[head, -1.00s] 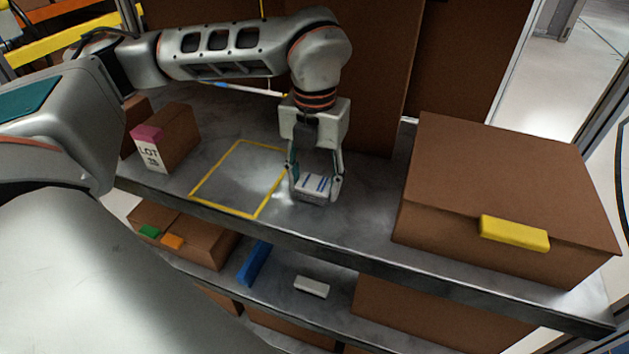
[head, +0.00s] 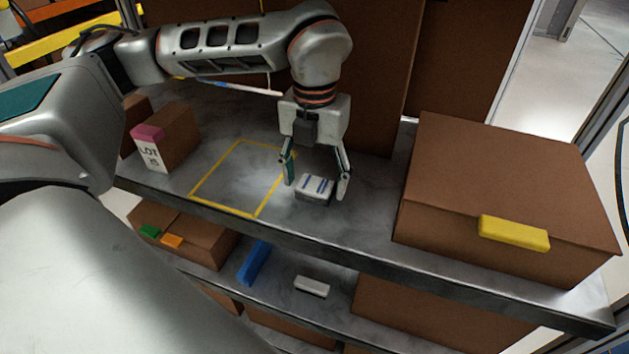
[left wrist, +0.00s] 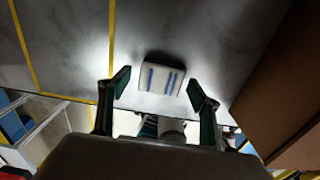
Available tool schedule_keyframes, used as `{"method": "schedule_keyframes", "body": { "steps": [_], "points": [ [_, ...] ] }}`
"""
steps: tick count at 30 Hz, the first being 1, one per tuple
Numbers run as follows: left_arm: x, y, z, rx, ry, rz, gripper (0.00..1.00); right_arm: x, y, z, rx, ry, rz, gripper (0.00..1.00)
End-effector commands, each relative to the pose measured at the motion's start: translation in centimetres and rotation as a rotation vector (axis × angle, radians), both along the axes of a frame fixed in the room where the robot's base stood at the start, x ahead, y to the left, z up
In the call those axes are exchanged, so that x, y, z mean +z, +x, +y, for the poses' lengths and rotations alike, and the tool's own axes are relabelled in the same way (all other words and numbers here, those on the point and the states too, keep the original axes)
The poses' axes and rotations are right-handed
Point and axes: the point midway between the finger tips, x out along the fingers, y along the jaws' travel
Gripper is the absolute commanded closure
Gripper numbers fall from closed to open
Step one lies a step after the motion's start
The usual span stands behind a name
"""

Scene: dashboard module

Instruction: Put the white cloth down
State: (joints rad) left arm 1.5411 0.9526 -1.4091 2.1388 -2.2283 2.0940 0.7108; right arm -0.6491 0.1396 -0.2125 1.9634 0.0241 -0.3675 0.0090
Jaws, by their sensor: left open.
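The white cloth (head: 315,187) is a small folded block with blue stripes. It lies on the grey metal shelf (head: 365,215), to the right of the yellow taped outline and outside it. My left gripper (head: 317,188) points down over the cloth with its fingers spread apart on both sides of it. In the left wrist view the cloth (left wrist: 161,79) lies ahead of and between the open fingertips (left wrist: 158,88), with gaps to each. My right gripper is not in view.
The yellow outline (head: 200,186) encloses bare shelf. A small box with a pink top and LOT label (head: 165,142) stands to its left. A large cardboard box (head: 490,180) with a yellow block stands at right. The shelf's front edge is close to the cloth.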

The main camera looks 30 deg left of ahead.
Motion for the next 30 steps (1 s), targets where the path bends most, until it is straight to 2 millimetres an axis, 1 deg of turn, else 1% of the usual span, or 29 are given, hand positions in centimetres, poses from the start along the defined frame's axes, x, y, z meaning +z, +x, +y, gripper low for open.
{"method": "schedule_keyframes", "body": {
  "steps": [9,12,15,18,21,30],
  "points": [
    [6.5,0.1,-0.1,0.0,-0.001,-0.006,0.37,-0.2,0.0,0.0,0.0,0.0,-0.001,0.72],
    [8.3,0.1,-0.1,0.0,-0.001,-0.004,0.37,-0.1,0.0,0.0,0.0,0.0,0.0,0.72],
    [9.7,0.1,0.0,0.0,0.0,-0.004,0.37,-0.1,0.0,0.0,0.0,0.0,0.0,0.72],
    [10.6,0.1,0.0,0.0,-0.001,-0.002,0.37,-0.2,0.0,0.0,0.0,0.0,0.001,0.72],
    [11.0,0.0,0.0,0.0,-0.001,-0.001,0.37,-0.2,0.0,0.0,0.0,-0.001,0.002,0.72],
    [11.1,0.0,0.0,0.0,-0.001,0.0,0.37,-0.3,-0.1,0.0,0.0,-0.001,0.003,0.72]
  ]
}}
